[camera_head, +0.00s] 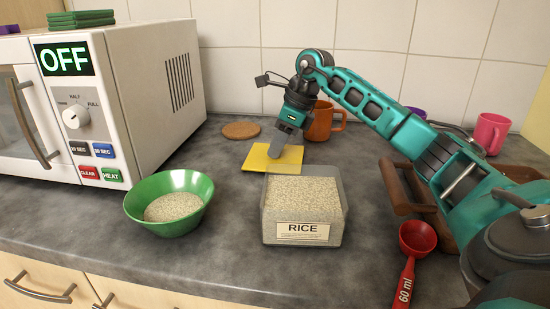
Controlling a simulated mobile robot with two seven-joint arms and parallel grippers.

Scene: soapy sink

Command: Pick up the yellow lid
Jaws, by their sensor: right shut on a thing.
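The yellow lid (258,160) is a flat square behind the clear rice container (303,233), whose back rim hides a little of its front edge. My right gripper (274,153) reaches in from the right, points down and is shut on the yellow lid. The lid lies at or very near the counter; I cannot tell whether it is clear of it. The rice container is uncovered and full of rice. My left gripper is not in view.
A green bowl (191,182) with rice stands left of the container. A white microwave (130,100) fills the left. A red scoop (415,242), a brown wooden tray (397,189), an orange mug (322,124) and a pink mug (489,134) are on the right. A cork coaster (241,130) lies behind.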

